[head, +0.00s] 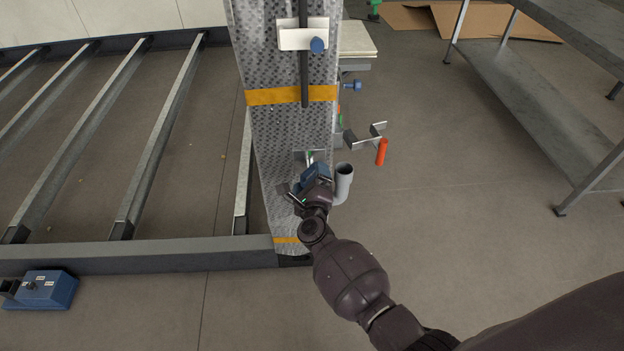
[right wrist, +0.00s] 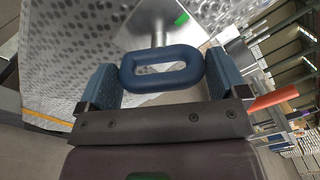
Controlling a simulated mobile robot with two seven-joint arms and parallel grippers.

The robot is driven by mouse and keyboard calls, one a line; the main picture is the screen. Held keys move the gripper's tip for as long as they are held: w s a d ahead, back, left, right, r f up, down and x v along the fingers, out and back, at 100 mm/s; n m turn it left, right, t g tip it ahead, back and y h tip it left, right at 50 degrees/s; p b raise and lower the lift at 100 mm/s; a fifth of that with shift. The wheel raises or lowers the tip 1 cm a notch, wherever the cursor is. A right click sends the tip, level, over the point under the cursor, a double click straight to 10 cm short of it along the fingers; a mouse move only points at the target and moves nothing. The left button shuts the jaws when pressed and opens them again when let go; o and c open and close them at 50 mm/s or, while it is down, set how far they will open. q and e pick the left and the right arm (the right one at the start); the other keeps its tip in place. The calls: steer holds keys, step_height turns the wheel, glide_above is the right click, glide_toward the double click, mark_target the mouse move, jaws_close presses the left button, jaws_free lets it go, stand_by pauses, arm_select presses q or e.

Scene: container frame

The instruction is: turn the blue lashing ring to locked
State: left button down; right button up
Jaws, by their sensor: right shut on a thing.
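The blue lashing ring (right wrist: 160,83) is an elongated loop on a short metal stem in the right wrist view. The stem runs to a metal plate on the perforated grey post, with a green mark (right wrist: 181,19) beside it. My right gripper (head: 314,175) is low on the post in the head view. Its two blue-padded fingers are shut on the ring, one at each end of the loop. In the head view the gripper largely hides the ring. The ring's long side lies roughly across the wrist picture. My left gripper is not in view.
A grey pipe (head: 343,180) stands just right of my right gripper, with an orange tube (head: 382,151) further right. A metal shelf table (head: 560,100) is at the right. A blue box (head: 43,289) lies at the lower left. Open floor lies between post and table.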

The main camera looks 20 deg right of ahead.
steer(key=n, duration=0.3)
steer(key=shift+n+p, duration=0.3)
steer(key=shift+p, duration=0.1)
steer(key=shift+f+n+p, duration=0.1)
steer(key=shift+n+p, duration=0.3)
steer(key=shift+n, duration=1.4)
steer(key=o, duration=0.6)
steer(key=shift+s, duration=0.2)
